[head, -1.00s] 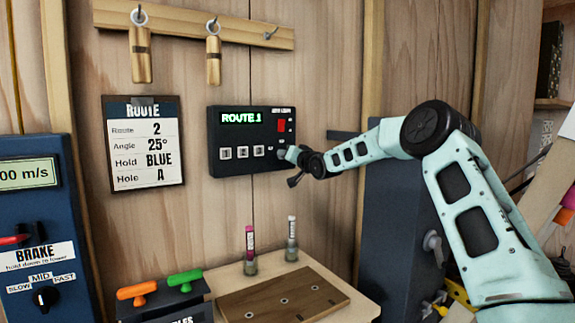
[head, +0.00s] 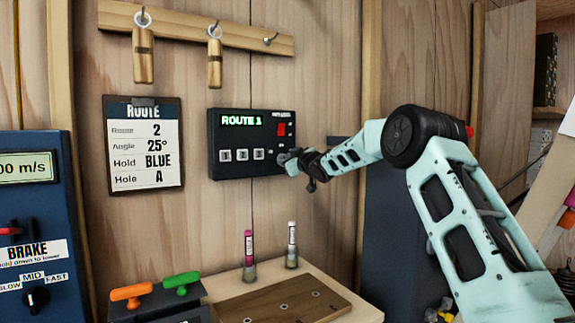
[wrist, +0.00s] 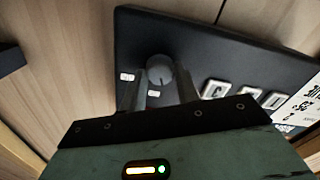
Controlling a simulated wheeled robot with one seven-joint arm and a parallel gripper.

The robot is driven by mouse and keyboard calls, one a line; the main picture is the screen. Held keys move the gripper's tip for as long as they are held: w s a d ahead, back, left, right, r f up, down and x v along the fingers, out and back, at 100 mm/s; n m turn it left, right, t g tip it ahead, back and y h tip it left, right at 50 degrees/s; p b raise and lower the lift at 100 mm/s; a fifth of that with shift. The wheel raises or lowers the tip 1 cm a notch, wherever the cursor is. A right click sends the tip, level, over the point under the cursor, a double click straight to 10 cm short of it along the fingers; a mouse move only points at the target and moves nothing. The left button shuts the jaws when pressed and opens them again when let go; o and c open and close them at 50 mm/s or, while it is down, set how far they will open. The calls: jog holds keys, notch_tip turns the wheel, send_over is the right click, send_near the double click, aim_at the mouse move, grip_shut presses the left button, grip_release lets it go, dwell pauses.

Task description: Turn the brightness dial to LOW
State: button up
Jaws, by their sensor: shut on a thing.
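The black control box (head: 232,165) hangs on the wooden wall and its green display (head: 242,120) reads ROUTE 1. My gripper (head: 284,158) is at the box's lower right corner and hides the dial in the head view. In the wrist view, the round grey dial (wrist: 160,69) sits between the two fingers of my gripper (wrist: 160,88), which is shut on it. A dark pointer line shows on the dial's face. Small white labels lie beside the dial, too small to read, so I cannot tell which setting it points at.
A red rocker switch (head: 282,129) sits above the dial, and several square buttons (head: 242,155) lie to its left. A ROUTE clipboard (head: 143,145) hangs left of the box. Two marker-like tubes (head: 249,249) stand on the bench below. A blue brake panel (head: 35,180) is at far left.

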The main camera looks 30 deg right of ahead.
jog(key=n+b, duration=0.2)
jog(key=n, duration=0.5)
jog(key=shift+b, duration=0.3)
dwell(0.4)
jog(key=o, duration=1)
jog(key=s+b, duration=0.1)
jog(key=s, duration=0.4)
jog(key=s+b, duration=0.2)
jog(key=s, duration=0.4)
jog(key=s+b, duration=0.1)
jog(key=s, duration=0.5)
jog(key=shift+s+d, duration=0.2)
jog(key=shift+d, duration=0.1)
